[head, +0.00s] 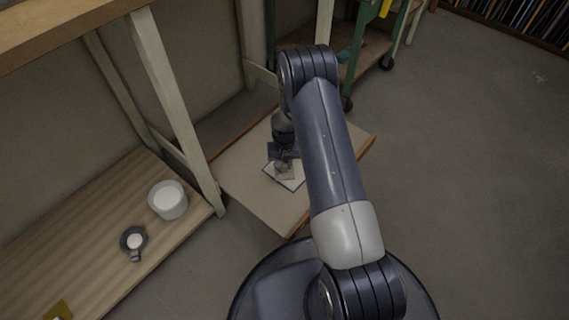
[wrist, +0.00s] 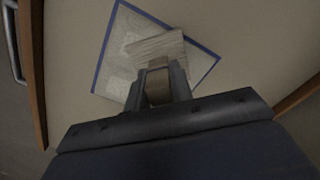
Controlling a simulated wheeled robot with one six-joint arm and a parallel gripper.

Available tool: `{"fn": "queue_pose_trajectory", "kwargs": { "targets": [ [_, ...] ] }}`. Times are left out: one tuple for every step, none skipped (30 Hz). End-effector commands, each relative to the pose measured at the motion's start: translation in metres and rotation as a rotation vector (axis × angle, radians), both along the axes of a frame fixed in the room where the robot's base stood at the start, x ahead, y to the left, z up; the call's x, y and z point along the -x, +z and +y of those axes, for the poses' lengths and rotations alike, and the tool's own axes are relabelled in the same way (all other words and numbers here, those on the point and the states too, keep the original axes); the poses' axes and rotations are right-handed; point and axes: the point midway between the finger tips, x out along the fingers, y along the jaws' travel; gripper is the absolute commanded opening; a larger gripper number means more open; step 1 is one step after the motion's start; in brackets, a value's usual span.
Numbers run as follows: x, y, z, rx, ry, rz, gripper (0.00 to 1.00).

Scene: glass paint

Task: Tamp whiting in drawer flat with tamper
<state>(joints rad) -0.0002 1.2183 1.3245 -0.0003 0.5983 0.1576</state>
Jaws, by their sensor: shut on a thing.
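The drawer (head: 245,185) shows as a wide, shallow tan surface with wooden edges, low down in the head view. On it lies a blue-bordered square (wrist: 196,68) with pale, uneven whiting (wrist: 118,60) inside; in the head view it is a small pale patch. My gripper (wrist: 157,88) is shut on the brown handle of the tamper (wrist: 155,46). The tamper's pale flat block is over the square, near its middle, turned relative to the border. I cannot tell whether it touches the whiting. The gripper fingers hide part of the handle and the square's near part.
A low wooden shelf (head: 60,225) at left holds a white tub (head: 168,200) and a small dark cup (head: 133,240) with white contents. A pale table leg (head: 175,105) stands beside the drawer. A green wheeled cart (head: 360,55) is behind. The floor at right is clear.

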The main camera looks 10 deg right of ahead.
Motion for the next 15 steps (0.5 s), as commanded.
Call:
{"fn": "queue_pose_trajectory", "kwargs": {
  "targets": [
    [-0.0002,-0.0005,0.0000,0.000,0.000,0.000,0.03],
    [-0.0002,-0.0013,0.0000,0.000,0.000,0.000,0.03],
    [-0.0002,-0.0027,0.0000,0.000,0.000,0.000,0.03],
    [-0.0002,-0.0038,0.0000,0.000,0.000,0.000,0.03],
    [-0.0002,-0.0048,0.0000,0.000,0.000,0.000,0.03],
    [-0.0002,-0.0057,0.0000,0.000,0.000,0.000,0.03],
    [-0.0002,-0.0057,0.0000,0.000,0.000,-0.001,0.03],
    [-0.0003,-0.0054,0.0000,0.000,0.000,-0.001,0.03],
    [-0.0003,-0.0048,0.0000,0.000,0.000,-0.001,0.03],
    [-0.0002,-0.0046,0.0000,0.000,0.000,0.000,0.03],
    [-0.0002,-0.0045,0.0000,0.000,0.000,0.000,0.03],
    [-0.0002,-0.0045,0.0000,0.000,0.000,0.000,0.03],
    [-0.0002,-0.0045,0.0000,0.000,0.000,0.000,0.03],
    [-0.0002,-0.0045,0.0000,0.000,0.000,0.000,0.03],
    [-0.0002,-0.0047,0.0000,0.000,0.000,0.000,0.03]
  ]
}}
